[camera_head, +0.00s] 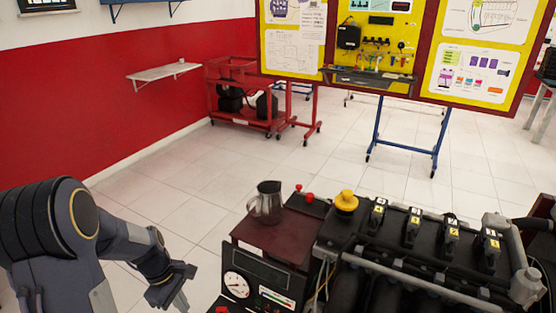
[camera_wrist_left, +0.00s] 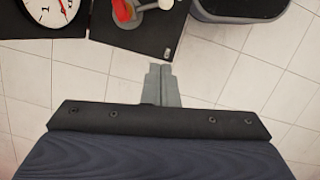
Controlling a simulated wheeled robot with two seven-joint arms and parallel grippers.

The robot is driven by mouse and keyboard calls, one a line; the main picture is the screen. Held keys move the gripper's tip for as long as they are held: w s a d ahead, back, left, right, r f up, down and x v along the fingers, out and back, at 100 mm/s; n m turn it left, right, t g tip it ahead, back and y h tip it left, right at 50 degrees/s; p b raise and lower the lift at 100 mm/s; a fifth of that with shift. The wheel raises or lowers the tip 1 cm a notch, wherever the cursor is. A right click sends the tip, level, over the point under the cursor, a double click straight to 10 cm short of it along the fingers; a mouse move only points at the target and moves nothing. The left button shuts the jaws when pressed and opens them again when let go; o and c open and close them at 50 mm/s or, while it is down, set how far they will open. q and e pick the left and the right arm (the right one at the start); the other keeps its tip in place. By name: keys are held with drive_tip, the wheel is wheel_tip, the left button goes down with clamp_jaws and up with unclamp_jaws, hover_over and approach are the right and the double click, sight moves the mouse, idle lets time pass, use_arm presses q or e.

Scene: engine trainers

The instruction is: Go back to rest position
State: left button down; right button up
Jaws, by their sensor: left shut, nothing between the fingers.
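My left gripper (camera_head: 182,301) hangs at the lower left in the head view, to the left of the engine trainer's control box. In the left wrist view its fingers (camera_wrist_left: 160,80) are together, with nothing between them, above the tiled floor. My left arm (camera_head: 120,240) is bent, with its elbow at the left edge. My right gripper is not in view.
A metal jug (camera_head: 267,203) stands on the dark red box top (camera_head: 275,230). The engine (camera_head: 420,250) with a yellow cap (camera_head: 346,201) fills the lower right. A red cart (camera_head: 255,100) and a yellow display board (camera_head: 375,50) stand farther back. The tiled floor (camera_head: 200,185) between is clear.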

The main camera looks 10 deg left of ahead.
use_arm(q)
drive_tip(key=s+d+r+m+t, duration=0.1)
drive_tip(key=s+d+r+m, duration=0.15)
drive_tip(key=r, duration=0.25)
drive_tip(key=s+d+r+m+t+h+p, duration=0.1)
drive_tip(key=d+r+m, duration=0.1)
drive_tip(key=d+r, duration=0.15)
drive_tip(key=s+d+r+m+t, duration=0.1)
drive_tip(key=s+d+r+m, duration=0.15)
drive_tip(key=r, duration=0.35)
drive_tip(key=s+d+r+m+t, duration=0.2)
drive_tip(key=s+d+r+m, duration=0.2)
drive_tip(key=s+m, duration=0.4)
drive_tip(key=shift+s+d+r+t+p, duration=0.15)
drive_tip(key=shift+s+d+t+p, duration=0.1)
drive_tip(key=shift+s+t+p, duration=0.15)
